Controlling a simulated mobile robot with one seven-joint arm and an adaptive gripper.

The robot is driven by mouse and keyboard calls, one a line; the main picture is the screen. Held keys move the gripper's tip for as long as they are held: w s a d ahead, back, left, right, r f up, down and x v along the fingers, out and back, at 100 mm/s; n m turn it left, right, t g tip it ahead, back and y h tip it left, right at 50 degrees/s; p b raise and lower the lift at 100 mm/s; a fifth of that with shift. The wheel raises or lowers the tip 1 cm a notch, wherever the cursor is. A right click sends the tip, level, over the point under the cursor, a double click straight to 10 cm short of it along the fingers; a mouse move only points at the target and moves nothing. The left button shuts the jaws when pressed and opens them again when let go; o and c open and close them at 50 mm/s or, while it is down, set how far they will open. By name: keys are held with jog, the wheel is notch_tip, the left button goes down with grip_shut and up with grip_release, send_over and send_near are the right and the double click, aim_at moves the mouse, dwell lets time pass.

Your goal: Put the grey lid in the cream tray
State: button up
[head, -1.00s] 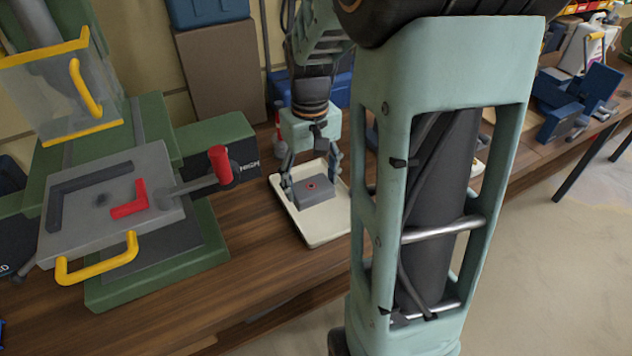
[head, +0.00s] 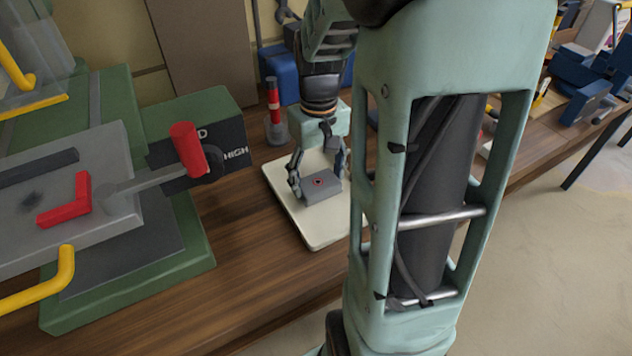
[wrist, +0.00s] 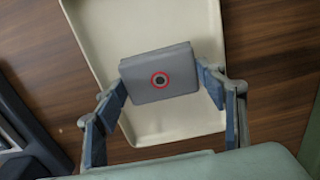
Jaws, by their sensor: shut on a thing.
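The grey lid (head: 321,188) is a small flat square piece with a red ring around a dark centre. It also shows in the wrist view (wrist: 148,86). My gripper (head: 318,180) is shut on the lid, with a finger on each side of it; the fingers show in the wrist view too (wrist: 162,90). The cream tray (head: 318,235) lies on the wooden bench, and the lid is over its inside area. In the wrist view the tray (wrist: 185,25) spreads behind the lid. I cannot tell whether the lid touches the tray floor.
A green machine (head: 190,245) with a red-knobbed lever (head: 188,148) stands left of the tray. A red and dark bottle-like item (head: 274,112) stands behind the tray. Blue vises (head: 588,85) are at the far right. Bare bench lies in front of the tray.

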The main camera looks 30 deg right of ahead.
aim_at(318, 181)
jog(key=shift+f, duration=0.25)
jog(key=shift+f, duration=0.15)
jog(key=o, duration=1.2)
jog(key=shift+c, duration=0.2)
notch_tip(318, 181, up, 12)
jog(key=p, duration=0.2)
jog(key=shift+p, duration=0.3)
